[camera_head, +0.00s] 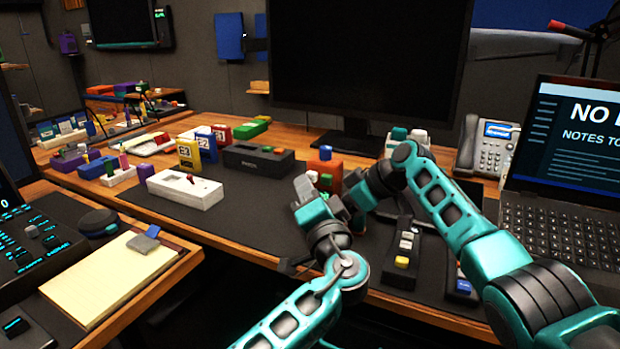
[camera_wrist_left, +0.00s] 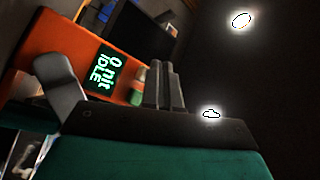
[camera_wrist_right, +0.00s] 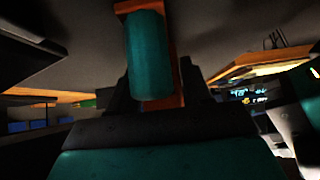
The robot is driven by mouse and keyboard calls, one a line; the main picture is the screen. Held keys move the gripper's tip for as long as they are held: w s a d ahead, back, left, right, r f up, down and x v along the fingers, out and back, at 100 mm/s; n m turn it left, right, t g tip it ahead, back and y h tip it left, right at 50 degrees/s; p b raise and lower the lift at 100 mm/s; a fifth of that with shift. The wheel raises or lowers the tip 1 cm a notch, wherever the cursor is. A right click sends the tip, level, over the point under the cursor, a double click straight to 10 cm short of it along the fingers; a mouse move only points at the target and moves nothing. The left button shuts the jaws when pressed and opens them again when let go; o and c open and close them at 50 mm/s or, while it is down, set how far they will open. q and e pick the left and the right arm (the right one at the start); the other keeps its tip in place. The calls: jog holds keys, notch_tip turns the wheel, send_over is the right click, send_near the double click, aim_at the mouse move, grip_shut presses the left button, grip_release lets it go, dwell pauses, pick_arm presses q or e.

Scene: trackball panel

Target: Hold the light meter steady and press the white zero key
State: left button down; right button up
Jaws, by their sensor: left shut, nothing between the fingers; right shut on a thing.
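The light meter (camera_head: 325,168) is an orange body standing on the dark desk mat, partly hidden behind my grippers. In the left wrist view the light meter (camera_wrist_left: 50,55) shows a lit screen reading "0 nit" and "IDLE". A green key (camera_wrist_left: 137,97) and a paler key (camera_wrist_left: 140,74), perhaps the white zero key, lie beside the screen. My left gripper (camera_head: 303,188) is shut and empty, close to the keys; I cannot tell if it touches. My right gripper (camera_wrist_right: 155,85) is shut on the orange meter (camera_wrist_right: 180,100), with a teal cylinder (camera_wrist_right: 148,55) in front.
A white box (camera_head: 185,190) and a black box (camera_head: 258,160) stand to the left on the mat. A dark strip with several keys (camera_head: 403,245) lies to the right, near a phone (camera_head: 485,150) and laptop (camera_head: 560,170). A monitor (camera_head: 365,60) stands behind. The mat's front left is clear.

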pick_arm(q)
jog(key=shift+w+d, duration=0.15)
jog(key=shift+w, duration=0.25)
dwell(0.8)
jog(key=shift+s+a, duration=0.35)
jog(key=shift+s, duration=0.45)
jog(key=shift+s, duration=0.15)
jog(key=s, duration=0.1)
jog(key=s+a, duration=0.1)
jog(key=s, duration=0.1)
jog(key=s+a, duration=0.1)
jog(key=shift+s, duration=0.2)
jog(key=shift+d, duration=0.1)
dwell(0.6)
jog(key=s+d+r, duration=0.1)
jog(key=s+d, duration=0.1)
jog(key=s, duration=0.5)
jog(key=shift+d, duration=0.4)
